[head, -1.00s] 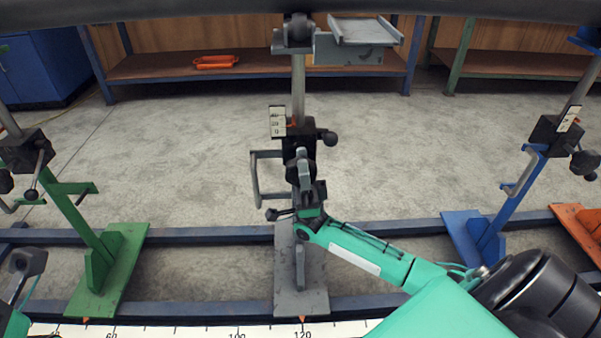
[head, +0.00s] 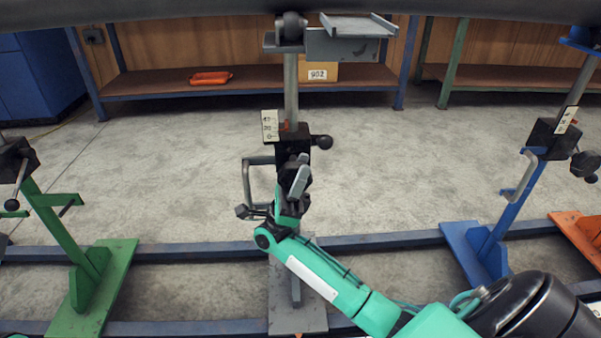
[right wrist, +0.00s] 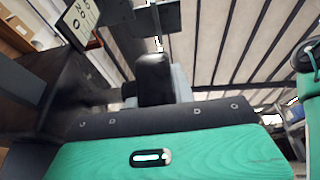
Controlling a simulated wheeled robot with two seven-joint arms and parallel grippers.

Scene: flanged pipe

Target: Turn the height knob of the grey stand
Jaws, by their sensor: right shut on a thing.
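The grey stand (head: 298,310) stands upright in the middle of the head view. Its black clamp block (head: 292,138) sits on a bare post (head: 291,85), with a white scale plate (head: 270,126) on its left. A black ball handle (head: 323,142) sticks out to the right of the block. My right gripper (head: 295,177) is at the front of the block, just below it, shut on the height knob, which the gripper mostly hides. In the right wrist view a dark finger (right wrist: 154,78) stands close to the block and scale plate (right wrist: 80,18). My left gripper is out of view.
A grey bracket handle (head: 248,180) juts left of the stand. A green stand (head: 95,285) is at left and a blue stand (head: 480,250) at right. A dark pipe (head: 180,10) crosses the top. Blue floor rails (head: 380,243) run across. Open floor lies behind.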

